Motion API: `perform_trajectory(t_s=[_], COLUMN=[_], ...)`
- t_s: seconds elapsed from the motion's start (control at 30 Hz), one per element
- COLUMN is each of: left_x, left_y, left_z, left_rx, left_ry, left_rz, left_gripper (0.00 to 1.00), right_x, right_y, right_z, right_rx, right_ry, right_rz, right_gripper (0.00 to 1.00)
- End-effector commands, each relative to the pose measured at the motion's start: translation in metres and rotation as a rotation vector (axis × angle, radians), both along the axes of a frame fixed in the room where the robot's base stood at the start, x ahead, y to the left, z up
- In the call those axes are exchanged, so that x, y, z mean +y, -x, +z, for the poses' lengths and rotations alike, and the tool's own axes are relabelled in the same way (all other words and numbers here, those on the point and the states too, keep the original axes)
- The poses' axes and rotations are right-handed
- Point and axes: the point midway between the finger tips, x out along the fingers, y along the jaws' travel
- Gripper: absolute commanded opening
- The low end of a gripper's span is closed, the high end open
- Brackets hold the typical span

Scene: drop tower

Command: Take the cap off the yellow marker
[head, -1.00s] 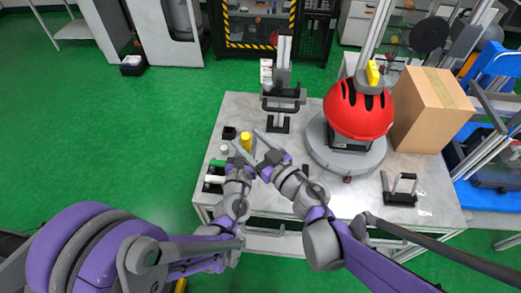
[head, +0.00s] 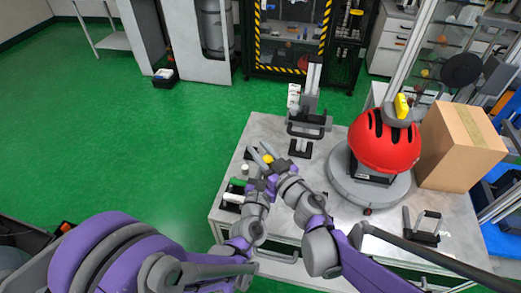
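The yellow marker (head: 267,159) stands near the left part of the grey table; only a small yellow part shows, the rest is hidden behind my grippers. My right gripper (head: 263,154) has its two fingers apart, pointing away from me, with the yellow part showing between them. I cannot tell whether they touch it. My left gripper (head: 259,184) is just beside and below it in the picture, close to the right one; its fingertips are hard to make out. The cap cannot be told apart from the marker's body.
Green (head: 237,182) and white (head: 233,198) items lie at the table's left edge, near a small white cylinder (head: 245,169). A black-based stand (head: 301,147) is behind. A red helmet (head: 384,143) on a round grey base and a cardboard box (head: 457,146) fill the right.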

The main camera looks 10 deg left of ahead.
Motion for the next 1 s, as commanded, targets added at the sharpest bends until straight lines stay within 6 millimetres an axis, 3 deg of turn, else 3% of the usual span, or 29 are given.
perform_trajectory(t_s=[0.03, 0.17, 1.0], left_x=[-0.0001, -0.0001, 0.0000], left_y=[-0.0001, -0.0001, -0.0001], left_z=[0.0000, 0.0000, 0.0000], left_rx=[0.000, 0.000, 0.000], left_ry=[0.000, 0.000, 0.000], left_rz=[0.000, 0.000, 0.000], left_gripper=[0.00, 0.00, 0.00], right_x=[0.0001, 0.0000, 0.0000], right_y=[0.0002, 0.0003, 0.0004], right_z=[0.0000, 0.0000, 0.0062], right_rx=[0.000, 0.000, 0.000], right_ry=[0.000, 0.000, 0.000], right_rz=[0.000, 0.000, 0.000], right_gripper=[0.20, 0.00, 0.00])
